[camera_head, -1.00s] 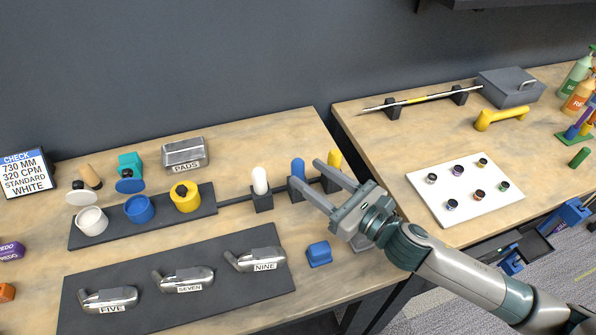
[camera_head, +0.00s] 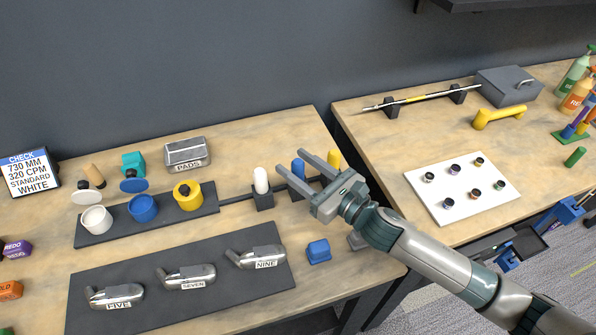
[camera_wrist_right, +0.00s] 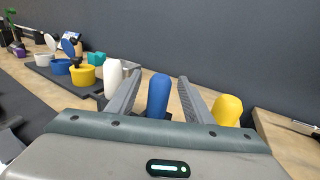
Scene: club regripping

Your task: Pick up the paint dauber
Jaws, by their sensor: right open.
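Three daubers stand upright in dark holders along the rail on the left bench: a white one (camera_head: 261,178), a blue one (camera_head: 298,167) and a yellow one (camera_head: 334,159). My right gripper (camera_head: 290,161) is open and empty at the blue dauber. In the right wrist view the blue dauber (camera_wrist_right: 158,96) shows between the two fingers, with the white one (camera_wrist_right: 113,77) to the left and the yellow one (camera_wrist_right: 227,110) to the right. I cannot tell whether a finger touches the blue dauber. The sign (camera_head: 30,174) reads WHITE. My left gripper is not in view.
White (camera_head: 96,219), blue (camera_head: 142,208) and yellow (camera_head: 188,197) paint pots stand open on a dark tray left of the daubers. Club heads lie on a dark mat (camera_head: 215,280) in front. A blue block (camera_head: 318,251) sits near the right gripper. The wall is behind.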

